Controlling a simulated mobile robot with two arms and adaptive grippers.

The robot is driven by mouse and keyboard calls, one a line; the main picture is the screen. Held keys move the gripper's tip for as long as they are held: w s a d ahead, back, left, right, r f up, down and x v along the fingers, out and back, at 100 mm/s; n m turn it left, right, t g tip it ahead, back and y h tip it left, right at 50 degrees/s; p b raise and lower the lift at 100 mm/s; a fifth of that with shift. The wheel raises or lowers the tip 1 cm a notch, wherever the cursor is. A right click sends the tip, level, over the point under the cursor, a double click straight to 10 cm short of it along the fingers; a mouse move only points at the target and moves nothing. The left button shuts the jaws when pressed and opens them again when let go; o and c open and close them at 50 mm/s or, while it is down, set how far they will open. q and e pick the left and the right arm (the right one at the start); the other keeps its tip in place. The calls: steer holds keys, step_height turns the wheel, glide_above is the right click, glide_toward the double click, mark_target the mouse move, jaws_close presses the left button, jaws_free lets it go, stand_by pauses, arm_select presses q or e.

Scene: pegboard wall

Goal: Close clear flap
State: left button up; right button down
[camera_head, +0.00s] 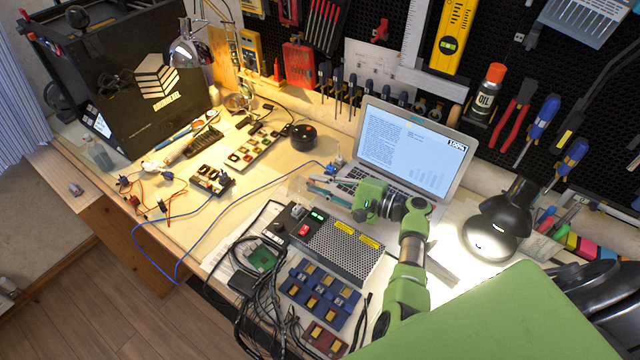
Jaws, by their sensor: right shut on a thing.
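My right gripper (318,190) reaches in from the lower right on its green arm, in front of the laptop (415,140). Its fingers point left and are closed on what looks like the edge of the clear flap (299,183). The flap is see-through and small here, so its outline and how far it stands open are hard to tell. Small blue parts (331,168) with a blue cable sit just behind the fingers. My left gripper is not in view.
A power supply (337,246) with a red switch and a blue module block (318,290) lie in front of the gripper. A lit black lamp (497,222) stands at right. Blue cable (215,240) loops across the bench. Tools hang on the pegboard behind.

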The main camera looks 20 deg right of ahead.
steer(key=c, duration=2.3)
jaws_free()
steer(key=v, duration=1.2)
steer(key=shift+s, duration=0.1)
